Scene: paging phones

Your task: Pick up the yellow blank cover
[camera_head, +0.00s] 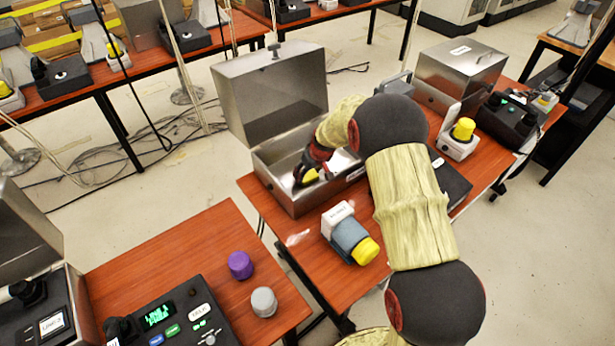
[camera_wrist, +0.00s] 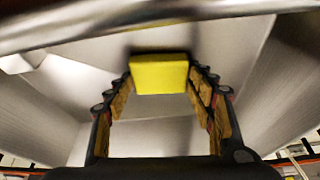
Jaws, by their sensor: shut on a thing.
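The yellow blank cover (camera_wrist: 160,74) is a small flat-faced yellow piece between my fingertips in the wrist view. My gripper (camera_wrist: 160,82) is shut on it, with one finger at each side. In the head view my gripper (camera_head: 304,172) reaches into the open metal box (camera_head: 268,190), and a bit of yellow cover (camera_head: 310,176) shows there. Whether the cover touches the box floor I cannot tell. My arm hides part of the box's right side.
The box's raised lid (camera_head: 272,95) stands behind my gripper. A grey device with a yellow cap (camera_head: 366,250) lies in front. A closed metal box (camera_head: 458,70) and another yellow-capped device (camera_head: 462,130) stand to the right. A purple knob (camera_head: 240,265) and grey knob (camera_head: 263,301) sit on the near table.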

